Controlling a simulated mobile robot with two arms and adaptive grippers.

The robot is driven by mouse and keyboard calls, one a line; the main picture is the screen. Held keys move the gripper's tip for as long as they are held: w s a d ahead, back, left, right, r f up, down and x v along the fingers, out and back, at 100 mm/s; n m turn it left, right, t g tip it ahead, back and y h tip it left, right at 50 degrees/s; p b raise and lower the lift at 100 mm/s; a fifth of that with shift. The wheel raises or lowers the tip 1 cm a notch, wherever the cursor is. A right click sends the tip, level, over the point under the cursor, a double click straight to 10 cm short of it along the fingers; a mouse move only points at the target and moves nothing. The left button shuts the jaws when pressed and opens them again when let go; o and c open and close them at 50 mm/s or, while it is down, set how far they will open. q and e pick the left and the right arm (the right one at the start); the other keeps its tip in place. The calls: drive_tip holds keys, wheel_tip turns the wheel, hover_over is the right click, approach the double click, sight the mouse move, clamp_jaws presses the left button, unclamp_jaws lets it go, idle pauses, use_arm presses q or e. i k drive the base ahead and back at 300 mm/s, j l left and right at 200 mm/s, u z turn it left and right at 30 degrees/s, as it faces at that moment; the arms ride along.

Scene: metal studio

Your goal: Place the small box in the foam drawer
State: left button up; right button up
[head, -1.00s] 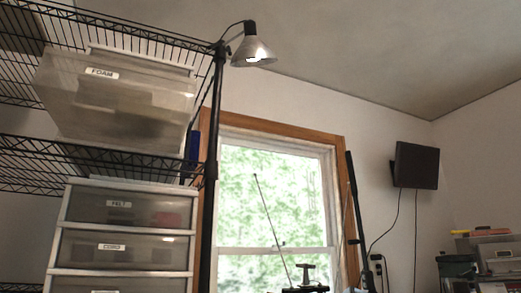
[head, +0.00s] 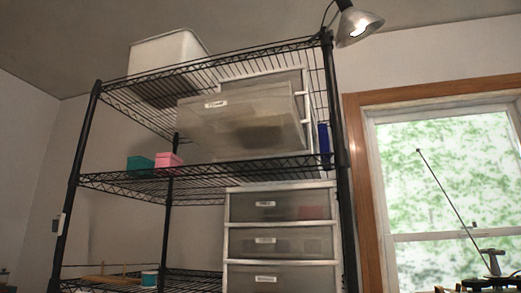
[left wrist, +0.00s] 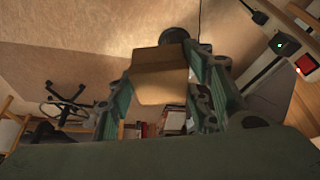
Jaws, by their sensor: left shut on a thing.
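The foam drawer (head: 243,122) is a clear, translucent drawer with a white label, on the upper part of the black wire rack in the head view. It sticks out from its frame, and something dark shows through its front. The small box (left wrist: 160,86) is plain brown and shows in the left wrist view. My left gripper (left wrist: 162,72) is shut on it, with a green-grey finger on each side. Neither gripper shows in the head view, so the distance from the box to the drawer cannot be seen. My right gripper is not in view.
The wire rack (head: 200,181) also holds a white bin (head: 165,52) on top and teal (head: 140,163) and pink (head: 169,160) boxes on the middle shelf. A drawer tower (head: 281,243) stands below the foam drawer. A lamp (head: 358,24) hangs at the rack's right corner.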

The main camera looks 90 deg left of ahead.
sight(242, 148)
drive_tip(key=u, duration=1.85)
